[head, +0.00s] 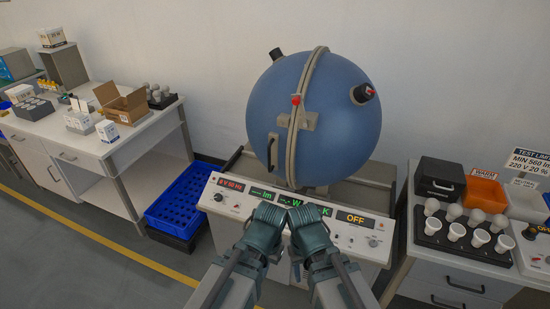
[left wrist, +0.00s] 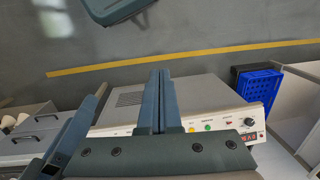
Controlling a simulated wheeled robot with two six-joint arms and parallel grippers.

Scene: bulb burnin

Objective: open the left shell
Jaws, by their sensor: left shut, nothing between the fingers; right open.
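A large blue sphere (head: 340,128) stands closed behind the control panel, split by an upright grey rim (head: 307,75). A latch (head: 302,121) with a red knob sits across the seam. My left gripper (head: 268,210) is in front of the panel, below the left shell and apart from the handle. Its fingers are shut and empty in the left wrist view (left wrist: 160,95). My right gripper (head: 305,212) is beside it, open; its fingertips are hard to make out.
The control panel (head: 345,240) lies just under both grippers, its display reading OFF. A tray of bulbs (head: 462,242) and an orange bin (head: 483,193) are on the right bench.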

